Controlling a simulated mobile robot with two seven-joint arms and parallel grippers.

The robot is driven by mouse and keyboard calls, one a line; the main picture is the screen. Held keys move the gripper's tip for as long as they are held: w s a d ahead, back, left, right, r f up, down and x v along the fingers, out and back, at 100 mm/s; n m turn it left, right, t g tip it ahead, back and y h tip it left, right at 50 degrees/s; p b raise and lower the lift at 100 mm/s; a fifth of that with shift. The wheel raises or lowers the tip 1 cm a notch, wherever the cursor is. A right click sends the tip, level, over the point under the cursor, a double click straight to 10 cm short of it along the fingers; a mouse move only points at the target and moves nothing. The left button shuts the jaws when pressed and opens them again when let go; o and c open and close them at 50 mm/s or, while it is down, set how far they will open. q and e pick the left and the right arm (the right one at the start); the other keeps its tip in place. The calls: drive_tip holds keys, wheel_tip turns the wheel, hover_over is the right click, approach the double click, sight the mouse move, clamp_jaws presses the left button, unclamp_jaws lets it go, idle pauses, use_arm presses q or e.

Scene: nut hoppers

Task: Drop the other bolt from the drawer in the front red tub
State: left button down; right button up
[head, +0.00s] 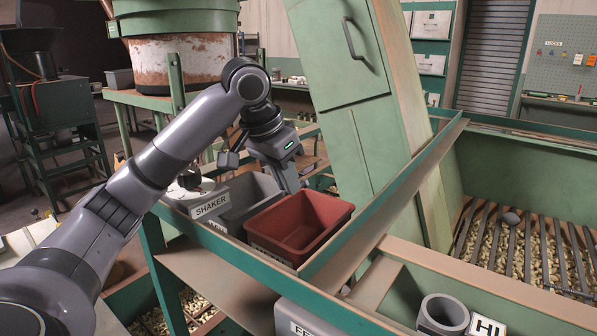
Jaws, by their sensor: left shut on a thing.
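One red tub (322,244) sits in the middle of the view, inside a green-edged frame, with its open top up and a partly hidden label on its front. I see nothing inside it. My left gripper (291,187) points down by the tub's back left corner, over the edge between it and a grey tub (243,190). It is shut on the bolt, which the fingers hide almost fully. I cannot make out the drawer. My right gripper is not in view.
A grey bin marked SHAKER (211,206) stands left of the red tub. A tall green cabinet (375,130) leans up close behind it. A sloping green rail (390,200) runs along its right. A slatted grate (515,245) over nuts lies at the right.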

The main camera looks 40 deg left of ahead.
sight(285, 196)
use_arm(q)
drive_tip(key=f, duration=0.4)
drive_tip(key=shift+s+f, duration=0.2)
drive_tip(key=shift+f, duration=0.7)
drive_tip(key=shift+w, duration=0.1)
drive_tip(key=c, duration=1.1)
unclamp_jaws()
drive_tip(key=shift+r, duration=0.15)
drive_tip(key=v, duration=0.7)
